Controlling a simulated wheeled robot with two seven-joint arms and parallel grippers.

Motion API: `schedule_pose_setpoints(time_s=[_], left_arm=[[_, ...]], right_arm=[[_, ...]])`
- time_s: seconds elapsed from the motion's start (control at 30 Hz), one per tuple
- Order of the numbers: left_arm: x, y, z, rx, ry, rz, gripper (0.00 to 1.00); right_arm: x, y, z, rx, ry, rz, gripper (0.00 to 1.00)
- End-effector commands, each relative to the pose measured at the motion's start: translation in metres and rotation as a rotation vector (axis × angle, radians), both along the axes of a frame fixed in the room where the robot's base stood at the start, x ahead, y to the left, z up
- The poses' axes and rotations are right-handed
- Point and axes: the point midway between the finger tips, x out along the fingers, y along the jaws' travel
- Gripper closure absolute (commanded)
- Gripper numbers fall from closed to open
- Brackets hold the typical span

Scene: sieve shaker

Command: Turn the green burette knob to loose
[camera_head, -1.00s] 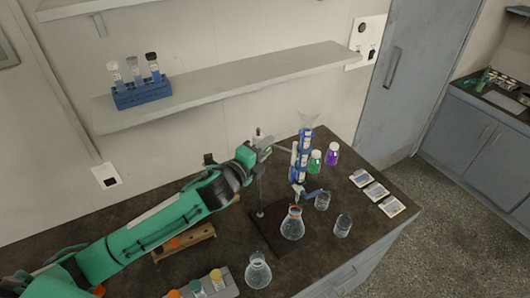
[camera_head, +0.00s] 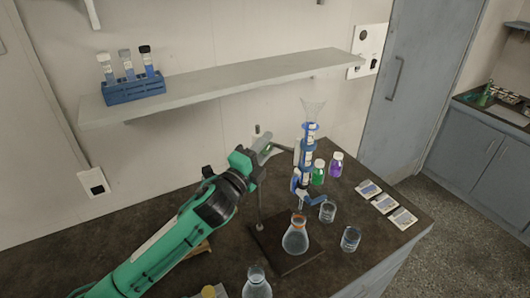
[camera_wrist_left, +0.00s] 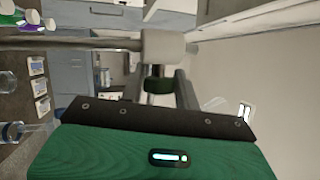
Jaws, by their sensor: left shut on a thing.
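The burette (camera_head: 309,152) stands upright, clamped in blue holders, with a clear funnel (camera_head: 312,108) on top. My left gripper (camera_head: 268,148) is at the stand rod, left of the burette. In the left wrist view its two fingers are shut on the dark green knob (camera_wrist_left: 158,85), which sits on a pale clamp block (camera_wrist_left: 162,46). The knob is mostly hidden by the gripper in the head view. A conical flask (camera_head: 295,238) stands below the burette on the dark stand base (camera_head: 268,236). My right gripper is not in view.
Green (camera_head: 318,174) and purple (camera_head: 336,166) bottles stand right of the burette. Two beakers (camera_head: 328,211) (camera_head: 350,239) and several small flat pads (camera_head: 384,203) lie further right. Another flask (camera_head: 256,284) is at the front. A wall shelf (camera_head: 230,82) with a tube rack hangs above.

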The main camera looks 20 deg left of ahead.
Motion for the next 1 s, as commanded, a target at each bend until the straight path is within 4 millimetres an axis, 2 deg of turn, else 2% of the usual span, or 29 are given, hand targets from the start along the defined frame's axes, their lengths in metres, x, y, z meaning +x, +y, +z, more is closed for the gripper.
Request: schedule_pose_setpoints(time_s=[0.2, 0.23, 0.33, 0.6, 0.73, 0.87, 1.0], left_arm=[[0.0, 0.0, 0.0, 0.001, 0.001, 0.0, 0.91], [0.0, 0.0, 0.0, 0.001, 0.001, 0.0, 0.66], [0.0, 0.0, 0.0, 0.001, 0.001, 0.0, 0.48], [0.0, 0.0, 0.0, 0.002, 0.002, 0.0, 0.48], [-0.007, 0.003, -0.004, 0.002, 0.002, 0.0, 0.48], [-0.027, 0.01, -0.012, 0.003, 0.002, 0.0, 0.48], [-0.055, 0.02, -0.021, 0.003, 0.002, -0.001, 0.48]], right_arm=[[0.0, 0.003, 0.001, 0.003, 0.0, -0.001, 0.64], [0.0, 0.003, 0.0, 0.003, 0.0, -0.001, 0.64], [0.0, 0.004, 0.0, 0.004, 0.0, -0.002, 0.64], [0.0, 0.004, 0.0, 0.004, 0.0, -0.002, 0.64], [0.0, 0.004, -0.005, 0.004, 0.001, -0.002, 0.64], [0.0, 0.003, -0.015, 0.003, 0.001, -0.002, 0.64], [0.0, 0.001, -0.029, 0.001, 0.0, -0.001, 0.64]])
